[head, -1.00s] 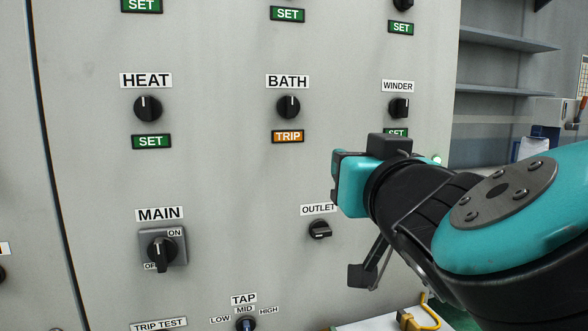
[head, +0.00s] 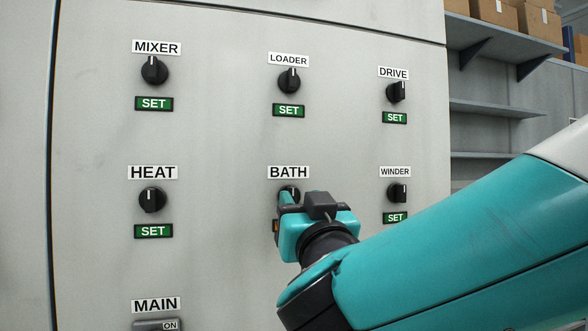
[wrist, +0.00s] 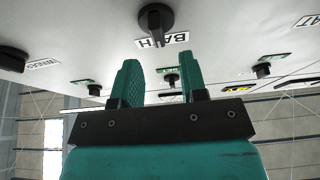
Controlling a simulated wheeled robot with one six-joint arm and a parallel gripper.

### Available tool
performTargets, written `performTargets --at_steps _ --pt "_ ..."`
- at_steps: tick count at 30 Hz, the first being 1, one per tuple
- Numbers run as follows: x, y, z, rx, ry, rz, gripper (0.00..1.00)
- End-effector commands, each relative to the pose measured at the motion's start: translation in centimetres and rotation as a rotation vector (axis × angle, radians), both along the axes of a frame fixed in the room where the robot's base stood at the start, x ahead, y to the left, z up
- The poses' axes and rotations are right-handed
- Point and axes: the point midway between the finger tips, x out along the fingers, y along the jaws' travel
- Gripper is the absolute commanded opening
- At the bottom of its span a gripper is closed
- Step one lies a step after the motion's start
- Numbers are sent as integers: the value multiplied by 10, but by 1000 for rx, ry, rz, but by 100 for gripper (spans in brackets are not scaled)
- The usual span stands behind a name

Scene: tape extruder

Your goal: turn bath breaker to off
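The BATH breaker is a black rotary knob (head: 290,190) under the BATH label (head: 288,172), mostly hidden behind my gripper (head: 283,200) in the head view. The knob lies beyond the fingertips, roughly in line with the gap; I see no contact.
The HEAT knob (head: 153,199) is left and the WINDER knob (head: 397,193) right on the same grey panel. MIXER (head: 155,70), LOADER (head: 289,81) and DRIVE (head: 396,92) knobs form the row above, with green SET lamps. Shelves (head: 490,108) stand at the right.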

Motion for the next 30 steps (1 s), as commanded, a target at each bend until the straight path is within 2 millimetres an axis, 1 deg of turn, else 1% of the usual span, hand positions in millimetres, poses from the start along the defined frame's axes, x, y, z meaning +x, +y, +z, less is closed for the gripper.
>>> performTargets --at_steps 1,3,7,12,19,20,21,23,24,25,30 --pt "9 2 9 0 1 -2 39" --pt "20 5 13 0 1 -2 39" --pt "33 9 17 -1 0 -1 39" --pt "40 11 18 -1 0 0 39" --pt "40 11 17 0 0 0 39" --pt "40 12 17 0 0 0 35" --pt "40 11 17 0 0 0 26" --pt "40 12 17 0 0 0 12" --pt "40 12 17 0 0 0 3" --pt "40 12 17 0 0 0 0" --pt "40 11 17 -2 -1 0 0"
